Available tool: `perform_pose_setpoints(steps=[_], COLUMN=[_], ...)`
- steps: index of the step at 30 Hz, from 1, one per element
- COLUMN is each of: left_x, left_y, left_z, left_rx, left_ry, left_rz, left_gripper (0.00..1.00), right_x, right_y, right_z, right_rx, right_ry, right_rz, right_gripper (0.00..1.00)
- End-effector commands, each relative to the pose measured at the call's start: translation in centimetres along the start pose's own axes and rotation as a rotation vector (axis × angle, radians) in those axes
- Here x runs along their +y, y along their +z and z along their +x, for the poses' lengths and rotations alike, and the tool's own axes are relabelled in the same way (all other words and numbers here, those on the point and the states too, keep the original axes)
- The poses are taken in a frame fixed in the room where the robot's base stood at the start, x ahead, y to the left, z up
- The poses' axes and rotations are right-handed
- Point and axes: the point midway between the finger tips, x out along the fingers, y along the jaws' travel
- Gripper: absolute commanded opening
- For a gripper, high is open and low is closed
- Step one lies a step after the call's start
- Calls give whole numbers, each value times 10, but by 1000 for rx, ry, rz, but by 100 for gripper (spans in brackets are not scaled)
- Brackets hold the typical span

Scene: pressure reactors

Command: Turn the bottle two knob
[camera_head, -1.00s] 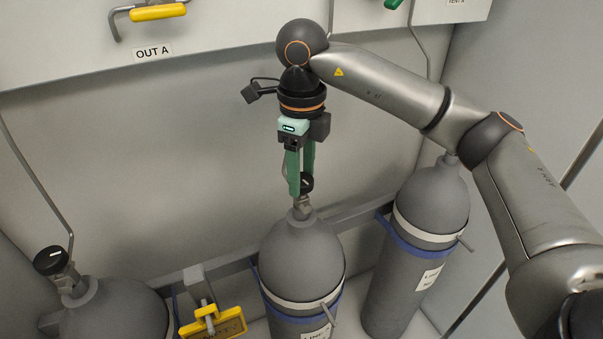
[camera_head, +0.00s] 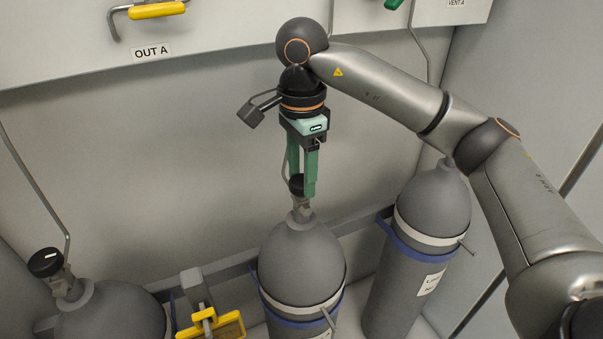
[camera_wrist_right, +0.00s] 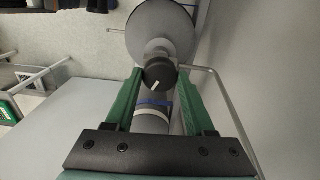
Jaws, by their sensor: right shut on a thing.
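The middle gas bottle (camera_head: 302,255) stands upright, grey, with a white band and a blue strap. Its black knob (camera_head: 297,184) sits on top of the valve, between the green fingers of my right gripper (camera_head: 303,188). The right gripper points straight down and is shut on the knob. In the right wrist view the knob (camera_wrist_right: 159,74) shows a white mark on its face, with a green finger on each side. My left gripper is not in view.
A left bottle (camera_head: 110,310) with its own black knob (camera_head: 46,262) and a right bottle (camera_head: 433,205) stand beside it. A yellow-handled fixture (camera_head: 225,325) is between the left and middle bottles. A panel with a yellow handle (camera_head: 158,11) is above.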

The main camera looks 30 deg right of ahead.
Motion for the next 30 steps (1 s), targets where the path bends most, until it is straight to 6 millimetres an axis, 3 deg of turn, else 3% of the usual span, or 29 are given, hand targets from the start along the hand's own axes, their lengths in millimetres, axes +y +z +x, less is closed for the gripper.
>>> perform_pose_setpoints(steps=[15,30], left_x=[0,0], left_y=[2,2], left_z=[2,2], left_rx=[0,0], left_ry=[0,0], left_rz=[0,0], left_gripper=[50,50], right_x=[-1,-1], right_y=[-1,-1], right_z=[-1,-2], right_rx=[1,1], right_ry=[-3,-4], right_rz=[-357,-435], right_gripper=[0,0])
